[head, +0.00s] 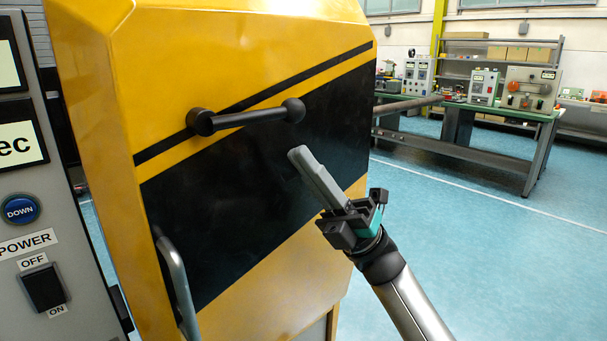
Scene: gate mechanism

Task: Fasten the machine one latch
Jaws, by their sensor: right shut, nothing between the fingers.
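The yellow machine door (240,50) with black stripes fills the middle of the head view. A black bar with round knobbed ends (248,118), seemingly the latch, lies across its upper part, tilted slightly up to the right. My right gripper (299,155) comes in from the lower right. Its fingers are shut and empty, pointing up and left, with their tips just below the bar's right knob. I see no clear contact with the bar. My left gripper is not in view.
A curved grey handle (176,282) sits at the door's lower left. A grey control panel (25,240) with a blue DOWN button (20,209) and a power switch (43,288) stands at left. A green workbench (470,113) is far back right, beyond open blue floor.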

